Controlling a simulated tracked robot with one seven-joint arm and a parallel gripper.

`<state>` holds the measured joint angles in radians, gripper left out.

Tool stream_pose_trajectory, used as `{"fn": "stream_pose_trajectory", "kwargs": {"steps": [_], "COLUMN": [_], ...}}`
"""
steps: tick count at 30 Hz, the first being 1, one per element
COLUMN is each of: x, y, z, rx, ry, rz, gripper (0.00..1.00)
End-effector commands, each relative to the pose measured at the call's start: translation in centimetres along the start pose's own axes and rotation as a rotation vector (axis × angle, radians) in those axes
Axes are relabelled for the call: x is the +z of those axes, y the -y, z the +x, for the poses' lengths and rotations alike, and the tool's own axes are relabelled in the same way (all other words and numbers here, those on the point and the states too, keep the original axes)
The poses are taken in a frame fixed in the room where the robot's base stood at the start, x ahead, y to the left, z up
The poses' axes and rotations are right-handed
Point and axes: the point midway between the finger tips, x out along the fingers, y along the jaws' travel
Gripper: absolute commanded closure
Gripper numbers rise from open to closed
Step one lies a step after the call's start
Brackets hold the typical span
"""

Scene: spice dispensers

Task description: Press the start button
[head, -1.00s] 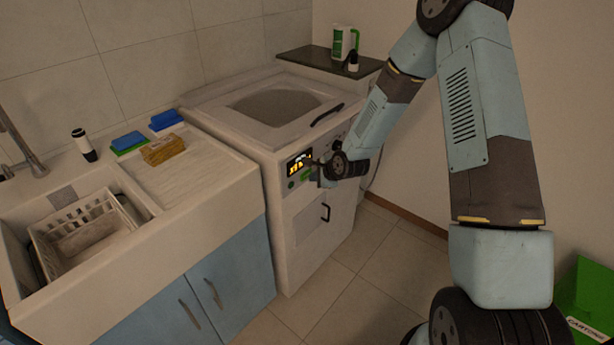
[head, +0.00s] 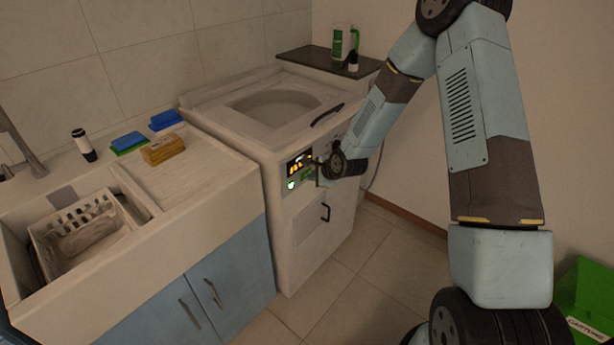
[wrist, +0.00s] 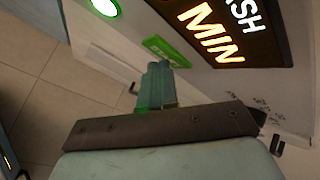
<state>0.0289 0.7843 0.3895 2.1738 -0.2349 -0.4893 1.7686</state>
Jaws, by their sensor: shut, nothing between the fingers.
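The washing machine (head: 312,235) has a lit orange display (head: 299,163) on its front panel, which also shows in the wrist view (wrist: 232,32). The green start button (wrist: 166,52) is under the display, and its lettering is too small to read surely. A round green light (wrist: 105,7) beside it glows brightly and also shows in the head view (head: 291,185). My gripper (wrist: 158,70) is shut and empty. Its fingertips are at the near edge of the green button and appear to touch it. In the head view my gripper (head: 318,178) is at the panel and partly covers the button area.
A sink counter (head: 190,185) with a rack (head: 75,232), sponges (head: 163,149) and a small bottle (head: 83,145) is left of the machine. A dark shelf (head: 325,57) behind holds containers. A green box (head: 588,300) is at lower right. The floor in front is free.

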Motion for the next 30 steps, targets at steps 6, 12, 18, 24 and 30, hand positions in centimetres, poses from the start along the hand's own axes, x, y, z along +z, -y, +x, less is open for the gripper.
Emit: {"fn": "stream_pose_trajectory", "kwargs": {"steps": [6,12,18,24,30], "x": [0.1,0.1,-0.2,-0.7,-0.7], "y": [0.1,0.1,-0.2,-0.7,-0.7], "z": [0.1,0.1,-0.3,-1.0,-1.1], "rx": [0.0,0.0,0.0,-0.001,-0.001], "ry": [0.001,0.001,0.001,0.0,0.001], "rz": [-0.001,-0.001,-0.001,0.0,-0.001], "gripper": [1.0,1.0,1.0,1.0,1.0]}}
